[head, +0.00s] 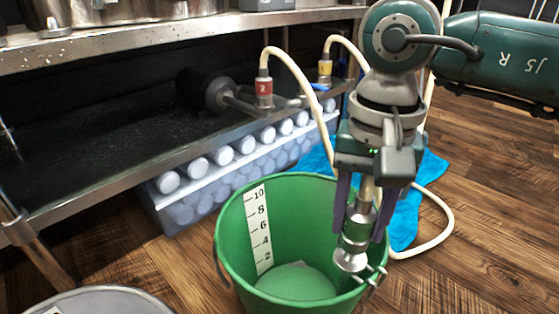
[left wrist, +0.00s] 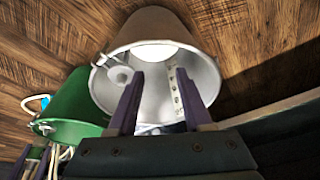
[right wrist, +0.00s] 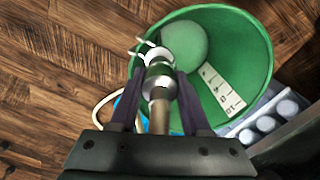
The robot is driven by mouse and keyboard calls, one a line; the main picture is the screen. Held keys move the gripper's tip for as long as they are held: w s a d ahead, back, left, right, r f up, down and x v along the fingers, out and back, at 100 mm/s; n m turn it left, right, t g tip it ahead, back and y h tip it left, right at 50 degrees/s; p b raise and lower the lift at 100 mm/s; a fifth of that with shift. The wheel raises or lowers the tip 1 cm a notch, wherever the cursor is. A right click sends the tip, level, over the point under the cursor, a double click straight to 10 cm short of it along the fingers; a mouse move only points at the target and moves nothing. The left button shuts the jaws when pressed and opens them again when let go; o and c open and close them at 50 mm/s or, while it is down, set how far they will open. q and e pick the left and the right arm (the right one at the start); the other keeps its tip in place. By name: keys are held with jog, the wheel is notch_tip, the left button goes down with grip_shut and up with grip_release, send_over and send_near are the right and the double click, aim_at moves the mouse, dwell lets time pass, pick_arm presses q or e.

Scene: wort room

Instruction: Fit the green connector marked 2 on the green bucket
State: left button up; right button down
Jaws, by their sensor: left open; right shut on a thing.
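The green bucket (head: 228,225) stands on the floor with its inner scale showing; it also shows in the right wrist view (right wrist: 235,35) and at the left of the left wrist view (left wrist: 75,105). My right gripper (head: 361,222) is shut on a metal connector (head: 352,252) with a green band (right wrist: 158,71). Its flared end points down at the bucket's near right rim, beside a small metal fitting (head: 376,278). I cannot tell whether they touch. The number on the connector is not readable. My left gripper (left wrist: 155,98) is open and empty, outside the head view.
A grey bucket (head: 100,300) stands at front left; it fills the middle of the left wrist view (left wrist: 160,35). Red connector 2 (head: 264,88) and yellow connector 1 (head: 325,70) hang by the metal bench. A crate of bottles (head: 185,208) and blue cloth (head: 425,170) lie behind the bucket.

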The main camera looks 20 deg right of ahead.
pick_arm(q)
jog(key=shift+a+f+b, duration=0.15)
jog(key=shift+f+b, duration=0.35)
pick_arm(e)
jog(key=shift+f, duration=0.55)
pick_arm(q)
jog(key=shift+f+b, duration=0.65)
jog(key=shift+b, duration=0.05)
pick_arm(e)
jog(key=shift+f, duration=0.75)
jog(key=shift+c, duration=1.4)
grip_release()
